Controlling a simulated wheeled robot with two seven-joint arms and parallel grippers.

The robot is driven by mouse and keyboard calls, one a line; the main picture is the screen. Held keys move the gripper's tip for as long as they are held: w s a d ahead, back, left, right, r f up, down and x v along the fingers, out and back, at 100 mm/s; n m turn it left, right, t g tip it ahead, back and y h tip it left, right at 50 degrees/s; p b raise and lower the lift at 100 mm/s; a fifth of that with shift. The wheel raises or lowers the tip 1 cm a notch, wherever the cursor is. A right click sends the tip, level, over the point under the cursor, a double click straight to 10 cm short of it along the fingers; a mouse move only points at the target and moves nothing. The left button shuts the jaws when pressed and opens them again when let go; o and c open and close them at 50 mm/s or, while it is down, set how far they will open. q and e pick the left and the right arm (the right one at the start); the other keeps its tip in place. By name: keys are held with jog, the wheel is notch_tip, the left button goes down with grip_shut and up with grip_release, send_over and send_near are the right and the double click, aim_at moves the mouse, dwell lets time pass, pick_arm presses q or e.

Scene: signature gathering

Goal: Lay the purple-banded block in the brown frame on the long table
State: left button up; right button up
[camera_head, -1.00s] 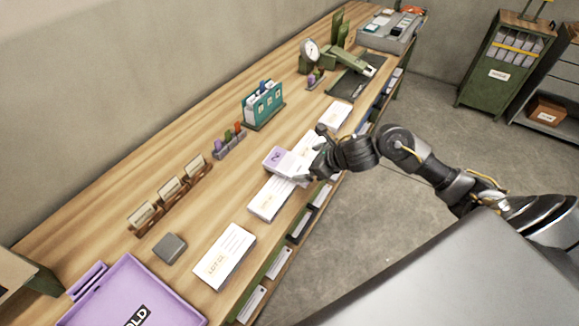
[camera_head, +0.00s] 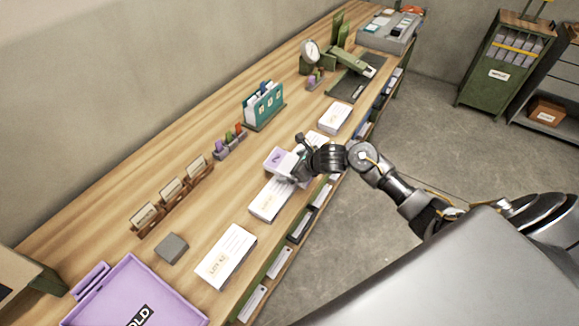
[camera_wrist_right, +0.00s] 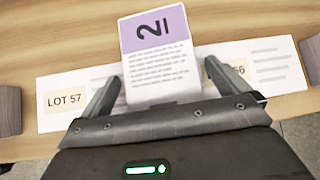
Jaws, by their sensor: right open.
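The purple-banded block (camera_head: 276,158) is white with a purple band marked 2 or similar, and lies across white LOT blocks near the middle of the long table (camera_head: 150,262). My right gripper (camera_head: 295,160) is above its near end and partly hides it. In the right wrist view the block (camera_wrist_right: 157,55) lies between the two spread fingers of the open right gripper (camera_wrist_right: 163,88), with a gap on at least the right side. I cannot clearly make out a brown frame; small brown racks with cards (camera_head: 172,203) stand at the left. My left gripper is out of view.
White LOT blocks lie along the front edge, one (camera_head: 226,256) nearer me and one (camera_head: 336,117) farther off. A purple tray (camera_head: 106,300), a grey block (camera_head: 171,248) and a teal file holder (camera_head: 264,106) are on the table. Bare wood lies between them.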

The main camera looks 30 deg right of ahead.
jog(key=c, duration=1.3)
jog(key=shift+o, duration=0.2)
jog(key=shift+r, duration=0.1)
